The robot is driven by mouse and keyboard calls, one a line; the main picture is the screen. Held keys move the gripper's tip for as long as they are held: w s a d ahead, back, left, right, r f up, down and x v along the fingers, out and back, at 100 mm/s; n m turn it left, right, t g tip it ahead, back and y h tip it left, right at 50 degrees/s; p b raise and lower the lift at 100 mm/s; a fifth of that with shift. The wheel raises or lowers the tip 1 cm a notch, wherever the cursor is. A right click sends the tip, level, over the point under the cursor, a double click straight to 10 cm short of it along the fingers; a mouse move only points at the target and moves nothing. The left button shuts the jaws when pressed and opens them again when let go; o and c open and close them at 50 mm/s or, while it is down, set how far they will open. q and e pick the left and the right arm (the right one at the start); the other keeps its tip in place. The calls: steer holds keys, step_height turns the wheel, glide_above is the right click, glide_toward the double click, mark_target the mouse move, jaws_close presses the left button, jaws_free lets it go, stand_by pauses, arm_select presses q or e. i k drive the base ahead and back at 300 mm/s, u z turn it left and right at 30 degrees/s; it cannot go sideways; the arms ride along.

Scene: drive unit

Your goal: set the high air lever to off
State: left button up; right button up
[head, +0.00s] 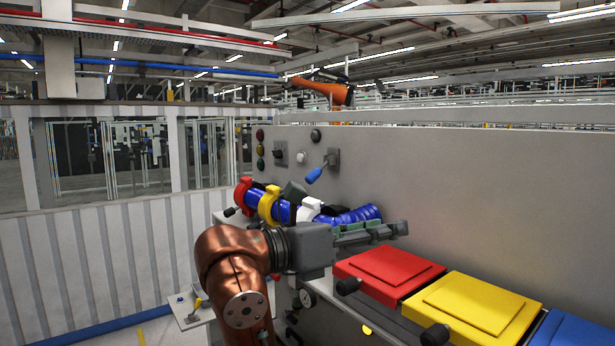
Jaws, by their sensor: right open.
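A lever with a blue handle (315,175) sits on a grey plate high on the grey panel (480,190). Its handle slants down to the left. I cannot tell for certain that it is the high air lever. A second, dark-handled lever (279,156) is to its left. My right gripper (378,231) is open and empty, its fingers pointing right. It shows below and right of the blue handle, apart from it in the picture. My right gripper and arm partly hide a blue ribbed hose (352,215). My left gripper is not in view.
Red (388,267) and yellow (478,303) lidded boxes stand at the lower right. A red clamp (243,194) and a yellow clamp (268,203) surround the blue hose. A yellow-handled lever (198,303) is low left. The panel's right side is bare.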

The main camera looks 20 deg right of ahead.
mark_target(315, 173)
steer(key=i, duration=1.7)
steer(key=u, duration=0.05)
